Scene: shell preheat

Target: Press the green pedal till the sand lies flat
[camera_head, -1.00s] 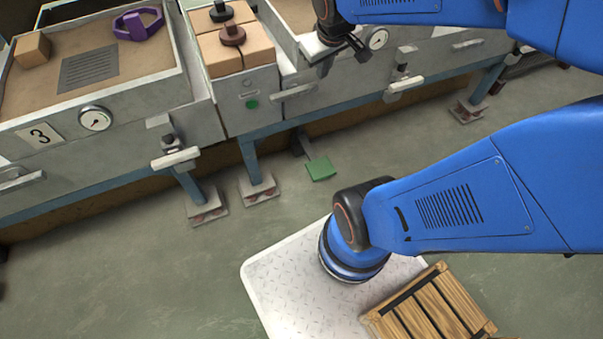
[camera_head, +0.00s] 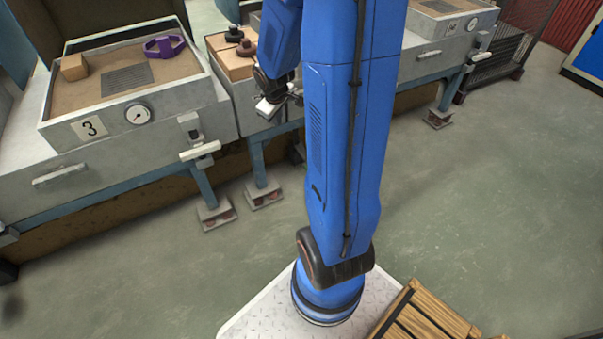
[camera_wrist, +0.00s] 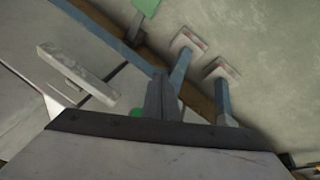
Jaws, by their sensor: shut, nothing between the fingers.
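The green pedal (camera_wrist: 145,7) shows at the top edge of the wrist view, partly cut off, low by the floor on a dark bracket. In the head view my blue arm hides it. My gripper (camera_head: 270,106) hangs in front of the cabinet between the benches, apart from the pedal. It also shows at the bottom of the wrist view (camera_wrist: 162,98), shut and empty. Sand (camera_head: 85,93) fills the open box marked 3 at the left, around a dark vent plate, a tan block (camera_head: 74,67) and a purple clamp-like piece (camera_head: 165,46).
A green button (camera_wrist: 136,113) shows beside the fingers in the wrist view. Light handles (camera_head: 200,151) stick out from the bench fronts, and bench legs (camera_head: 205,190) stand on pads. The floor (camera_head: 460,200) at right is clear.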

